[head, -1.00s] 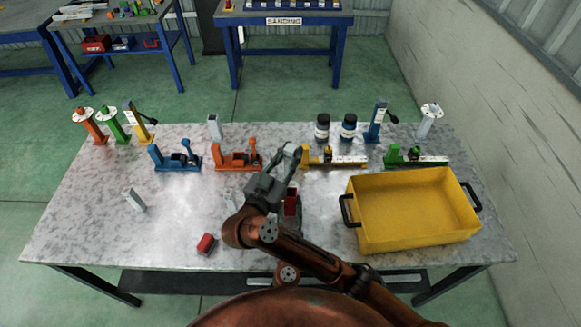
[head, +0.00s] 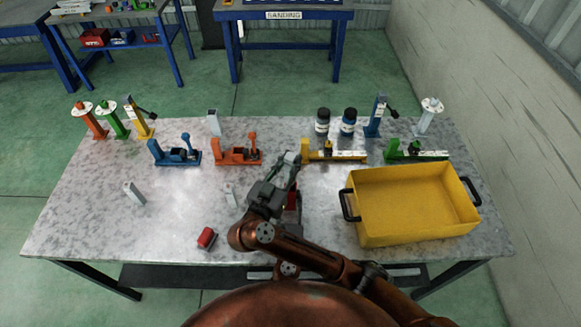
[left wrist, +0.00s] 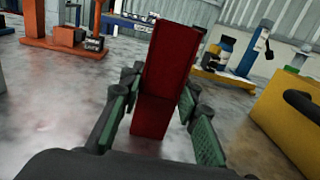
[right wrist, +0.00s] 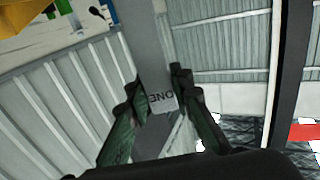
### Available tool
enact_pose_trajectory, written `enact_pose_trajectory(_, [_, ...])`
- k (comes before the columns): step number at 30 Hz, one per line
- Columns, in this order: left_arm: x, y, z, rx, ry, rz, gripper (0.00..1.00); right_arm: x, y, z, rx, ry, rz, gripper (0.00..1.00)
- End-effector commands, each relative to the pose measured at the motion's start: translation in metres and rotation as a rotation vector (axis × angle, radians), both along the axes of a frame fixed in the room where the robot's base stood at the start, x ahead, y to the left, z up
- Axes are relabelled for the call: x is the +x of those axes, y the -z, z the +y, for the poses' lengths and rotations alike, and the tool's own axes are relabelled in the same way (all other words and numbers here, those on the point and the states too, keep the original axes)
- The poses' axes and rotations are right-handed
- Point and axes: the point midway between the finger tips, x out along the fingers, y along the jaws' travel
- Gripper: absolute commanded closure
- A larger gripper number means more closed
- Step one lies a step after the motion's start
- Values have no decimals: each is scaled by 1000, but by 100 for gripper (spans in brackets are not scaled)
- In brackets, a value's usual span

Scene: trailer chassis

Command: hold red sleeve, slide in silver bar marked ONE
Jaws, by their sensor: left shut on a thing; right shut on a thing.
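My left gripper (left wrist: 155,115) is shut on the red sleeve (left wrist: 170,60), which fills the middle of the left wrist view. In the head view the sleeve (head: 292,200) shows only partly, beside my right gripper, and my left gripper is mostly hidden. My right gripper (right wrist: 155,95) is shut on the silver bar (right wrist: 150,45), whose end label reads ONE. In the head view the right gripper (head: 286,172) holds the bar (head: 292,158) above the table, near the sleeve. I cannot tell how the bar lines up with the sleeve's opening.
A yellow bin (head: 415,205) stands at the right. Orange (head: 238,155) and yellow (head: 335,156) clamps are behind the grippers. A red block (head: 207,238) and loose silver pieces (head: 133,193) lie to the left. The table's left front is largely clear.

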Motion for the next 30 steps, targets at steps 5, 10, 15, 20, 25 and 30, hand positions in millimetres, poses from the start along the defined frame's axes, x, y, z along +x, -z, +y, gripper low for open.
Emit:
enact_pose_trajectory(5, [0, 0, 0, 0, 0, 0, 100, 0, 24, -1, -1, 1, 2, 100])
enact_pose_trajectory(10, [0, 0, 0, 0, 0, 0, 100, 0, 26, 0, 0, 0, 0, 100])
enact_pose_trajectory(15, [0, 0, 0, 0, 0, 0, 100, 0, 27, 0, 0, 1, 0, 100])
enact_pose_trajectory(20, [0, 0, 0, 0, 0, 0, 100, 0, 30, 0, 0, 0, 0, 77])
enact_pose_trajectory(25, [0, 0, 0, 0, 0, 0, 100, 0, 29, 0, -1, 0, 0, 65])
enact_pose_trajectory(30, [0, 0, 0, 0, 0, 0, 100, 0, 29, 0, -1, 0, 0, 62])
